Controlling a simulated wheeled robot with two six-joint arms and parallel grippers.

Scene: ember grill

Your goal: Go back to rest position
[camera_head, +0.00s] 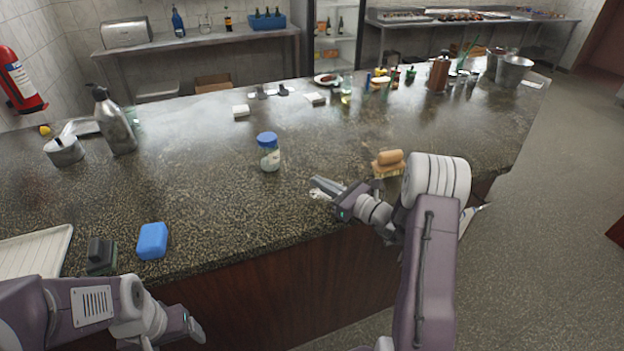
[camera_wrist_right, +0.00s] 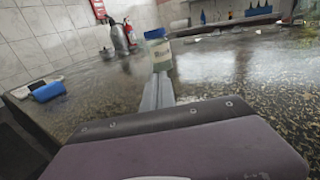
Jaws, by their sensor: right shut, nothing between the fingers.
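My right gripper (camera_head: 326,187) is over the counter near its front edge in the head view, shut and empty. Its fingers (camera_wrist_right: 158,92) are together in the right wrist view. A jar with a blue lid (camera_head: 268,152) stands upright on the counter, beyond and to the left of the right gripper, apart from it. The jar also shows in the right wrist view (camera_wrist_right: 159,52), past the fingertips. My left gripper (camera_head: 190,325) is low at the bottom left, in front of the counter; its jaws are too unclear to judge.
The counter (camera_head: 200,200) is dark speckled stone. A blue sponge (camera_head: 152,241), a dark block (camera_head: 101,256) and a white tray (camera_head: 35,252) lie at its left front. A wooden brush (camera_head: 388,163) is just right of the right gripper. A steel bottle (camera_head: 114,122) stands back left.

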